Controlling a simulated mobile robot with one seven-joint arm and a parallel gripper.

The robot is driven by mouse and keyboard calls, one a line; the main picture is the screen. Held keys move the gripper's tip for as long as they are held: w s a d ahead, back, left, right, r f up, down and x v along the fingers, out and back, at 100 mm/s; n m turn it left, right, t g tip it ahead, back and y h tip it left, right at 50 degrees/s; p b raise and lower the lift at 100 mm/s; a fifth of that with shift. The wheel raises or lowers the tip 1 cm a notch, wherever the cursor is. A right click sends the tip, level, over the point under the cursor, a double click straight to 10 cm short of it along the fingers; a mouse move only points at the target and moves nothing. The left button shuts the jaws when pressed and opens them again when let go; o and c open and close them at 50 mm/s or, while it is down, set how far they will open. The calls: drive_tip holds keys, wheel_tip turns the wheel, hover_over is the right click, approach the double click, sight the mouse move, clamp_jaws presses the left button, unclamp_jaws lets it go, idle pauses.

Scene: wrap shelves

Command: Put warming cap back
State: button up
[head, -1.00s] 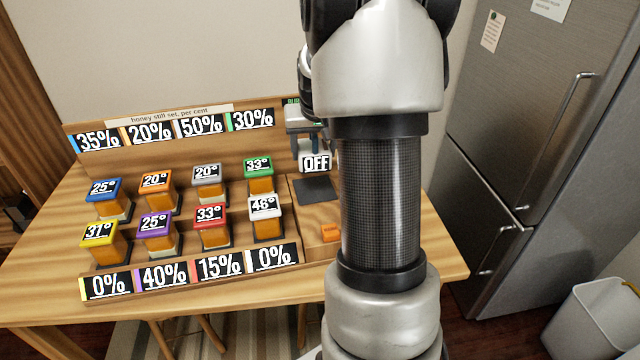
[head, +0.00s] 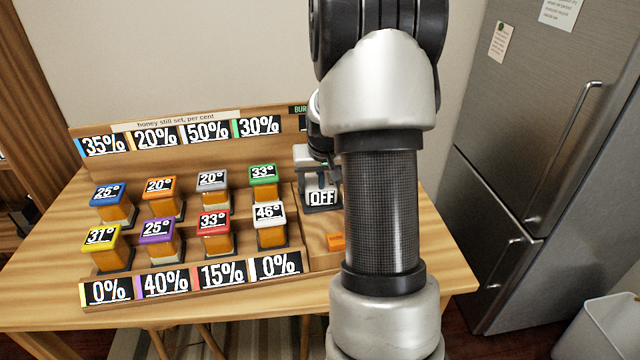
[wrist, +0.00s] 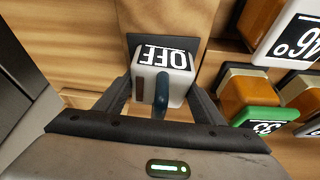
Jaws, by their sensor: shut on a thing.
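The warming cap is a white block with a black "OFF" label (head: 322,198) and a dark blue handle or lever in front. It also shows in the wrist view (wrist: 148,75). My gripper (head: 319,176) is shut on it, with one finger on each side in the wrist view (wrist: 160,98). The cap is over the dark square pad (wrist: 140,39) on the right section of the wooden rack. I cannot tell whether it touches the pad. My arm hides part of that section.
Several honey jars with coloured, temperature-marked lids, such as the white-lidded one (head: 270,235) and the green-lidded one (head: 263,190), stand left of the cap. A fridge (head: 545,150) stands at right.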

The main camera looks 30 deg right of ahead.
drive_tip(key=o, duration=1.4)
drive_tip(key=shift+c, duration=0.2)
drive_tip(key=shift+r+p, duration=0.3)
drive_tip(key=shift+r, duration=0.05)
drive_tip(key=p+v, duration=0.2)
drive_tip(key=v, duration=0.9)
drive_tip(key=shift+r, duration=0.3)
drive_tip(key=shift+s+a, duration=0.1)
drive_tip(key=shift+s, duration=0.05)
